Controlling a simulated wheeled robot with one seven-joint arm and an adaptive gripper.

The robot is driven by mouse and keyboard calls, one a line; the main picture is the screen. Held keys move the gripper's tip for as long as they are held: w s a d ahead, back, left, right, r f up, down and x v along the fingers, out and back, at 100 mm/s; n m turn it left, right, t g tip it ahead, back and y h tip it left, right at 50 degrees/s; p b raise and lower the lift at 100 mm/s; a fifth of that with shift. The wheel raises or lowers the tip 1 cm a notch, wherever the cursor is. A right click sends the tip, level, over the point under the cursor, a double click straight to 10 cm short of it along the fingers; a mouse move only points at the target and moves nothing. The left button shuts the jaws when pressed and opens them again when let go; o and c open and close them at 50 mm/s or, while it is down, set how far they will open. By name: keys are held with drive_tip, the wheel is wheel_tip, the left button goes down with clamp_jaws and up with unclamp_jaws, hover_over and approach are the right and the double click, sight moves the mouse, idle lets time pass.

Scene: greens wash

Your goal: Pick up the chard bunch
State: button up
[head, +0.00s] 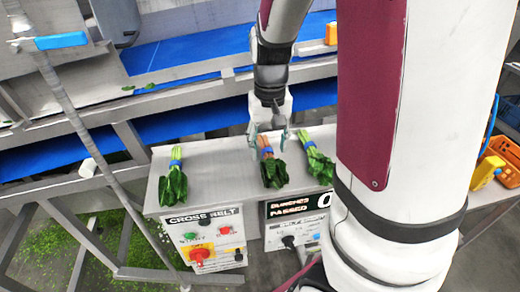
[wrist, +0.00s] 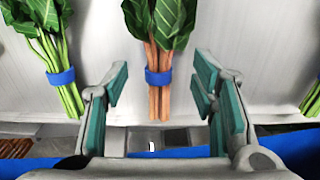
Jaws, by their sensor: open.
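The chard bunch (head: 272,172) has dark green leaves, reddish-orange stems and a blue band. It lies on the grey counter, the middle one of three bunches in the head view. In the wrist view the chard bunch (wrist: 159,93) points its stems down between the fingers. My gripper (head: 268,138) is over the stem end, and in the wrist view my gripper (wrist: 160,84) is open with its teal pads apart on either side of the stems. Clear gaps show between pads and stems; the height above the counter is hard to tell.
A green-stemmed bunch (head: 173,181) lies at left on the counter (head: 220,165), and another green-stemmed bunch (head: 319,163) lies close to the right. A control panel (head: 208,242) hangs below the front edge. Blue belts (head: 180,63) run behind. Orange crates (head: 505,152) stand far right.

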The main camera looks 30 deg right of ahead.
sight(269, 152)
drive_tip(key=shift+d+f, duration=0.1)
drive_tip(key=shift+f, duration=1.45)
drive_tip(key=shift+c, duration=0.2)
clamp_jaws()
drive_tip(key=shift+r, duration=0.15)
